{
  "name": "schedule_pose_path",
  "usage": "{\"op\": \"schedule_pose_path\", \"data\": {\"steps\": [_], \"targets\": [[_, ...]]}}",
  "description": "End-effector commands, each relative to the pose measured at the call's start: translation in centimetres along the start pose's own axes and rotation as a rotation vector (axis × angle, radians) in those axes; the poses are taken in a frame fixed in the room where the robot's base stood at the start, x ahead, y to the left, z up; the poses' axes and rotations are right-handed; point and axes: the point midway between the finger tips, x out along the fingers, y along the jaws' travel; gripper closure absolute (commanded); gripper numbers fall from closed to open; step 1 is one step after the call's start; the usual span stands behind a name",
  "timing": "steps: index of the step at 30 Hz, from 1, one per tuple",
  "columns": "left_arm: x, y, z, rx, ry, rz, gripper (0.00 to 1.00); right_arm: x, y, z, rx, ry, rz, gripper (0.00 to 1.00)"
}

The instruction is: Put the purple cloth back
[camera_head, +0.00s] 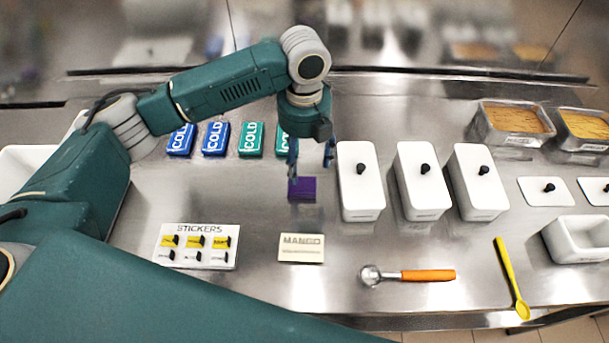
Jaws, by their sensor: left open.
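The purple cloth (302,188) is a small dark purple square on the steel counter, left of the nearest white lidded container. My left gripper (311,163) points down right over it, with its fingers apart on either side of the cloth's upper part. It is open, and I cannot tell whether the fingertips touch the cloth. My right gripper is not in view.
Several COLD packs (215,138) lie behind the gripper, one partly hidden by it. White lidded containers (361,204) stand to the right. In front lie a STICKERS board (197,246), a MANGO card (301,248), an orange-handled scoop (428,275) and a yellow spoon (510,276).

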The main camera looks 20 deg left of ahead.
Motion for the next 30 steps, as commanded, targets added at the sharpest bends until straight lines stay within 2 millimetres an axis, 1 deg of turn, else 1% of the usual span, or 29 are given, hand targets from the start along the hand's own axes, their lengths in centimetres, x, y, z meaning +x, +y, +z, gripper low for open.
{"op": "schedule_pose_path", "data": {"steps": [1, 3, 6, 9, 26, 30], "targets": [[-0.7, -0.1, 0.0, 0.002, -0.002, -0.003, 0.34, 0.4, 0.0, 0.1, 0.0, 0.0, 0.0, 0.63], [-1.7, -0.1, 0.0, 0.001, -0.002, -0.002, 0.34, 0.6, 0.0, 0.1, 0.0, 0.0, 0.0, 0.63], [-2.7, -0.1, 0.0, 0.0, 0.0, -0.001, 0.34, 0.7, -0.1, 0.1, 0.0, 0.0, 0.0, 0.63], [-3.2, -0.1, 0.0, 0.0, 0.0, -0.001, 0.34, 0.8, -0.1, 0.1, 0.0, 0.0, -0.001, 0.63], [-3.2, 0.0, -0.1, 0.0, 0.001, 0.0, 0.34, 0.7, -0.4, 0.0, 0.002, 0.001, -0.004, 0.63], [-3.2, 0.0, -0.1, 0.0, 0.001, 0.0, 0.34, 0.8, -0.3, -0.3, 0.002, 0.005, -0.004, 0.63]]}}
